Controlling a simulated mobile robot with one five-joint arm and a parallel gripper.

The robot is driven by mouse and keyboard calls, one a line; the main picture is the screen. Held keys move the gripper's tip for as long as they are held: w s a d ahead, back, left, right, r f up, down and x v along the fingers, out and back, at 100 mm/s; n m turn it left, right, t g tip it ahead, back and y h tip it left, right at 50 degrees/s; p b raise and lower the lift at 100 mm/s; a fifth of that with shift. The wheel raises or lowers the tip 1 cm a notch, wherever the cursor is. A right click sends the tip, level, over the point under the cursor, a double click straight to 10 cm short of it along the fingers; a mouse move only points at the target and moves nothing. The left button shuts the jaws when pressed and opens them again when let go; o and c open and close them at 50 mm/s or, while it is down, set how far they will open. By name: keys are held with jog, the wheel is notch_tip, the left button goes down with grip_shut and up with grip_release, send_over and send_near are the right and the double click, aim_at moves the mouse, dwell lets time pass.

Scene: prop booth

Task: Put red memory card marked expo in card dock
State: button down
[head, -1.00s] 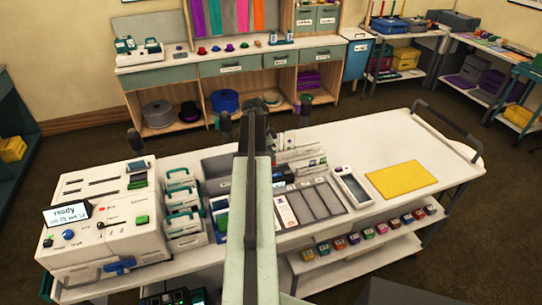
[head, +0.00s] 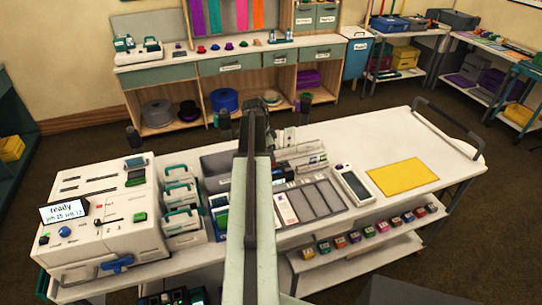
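My arm rises through the middle of the head view over a white trolley (head: 430,140). Its far end, near a dark part (head: 268,98), is small and seen end-on, so I cannot tell whether my gripper is open or shut or holds anything. I cannot make out a red memory card marked expo. A grey slotted tray (head: 318,201) on the trolley, right of my arm, has a white-and-purple piece at its left. I cannot tell whether it is the card dock. My arm hides part of the trolley top.
A white machine (head: 150,222) with a "ready" screen stands at the trolley's left, beside stacked white cases (head: 181,200). A white handheld device (head: 353,185) and a yellow mat (head: 402,177) lie right. The trolley's right end is clear. Small coloured boxes (head: 368,232) line its lower shelf.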

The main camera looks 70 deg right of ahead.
jog(key=shift+f+b, duration=0.5)
jog(key=shift+f, duration=0.1)
jog(key=c, duration=1.5)
grip_release()
jog(key=shift+c, duration=0.2)
jog(key=p+v, duration=0.7)
jog(key=v, duration=0.1)
jog(key=shift+p, duration=0.3)
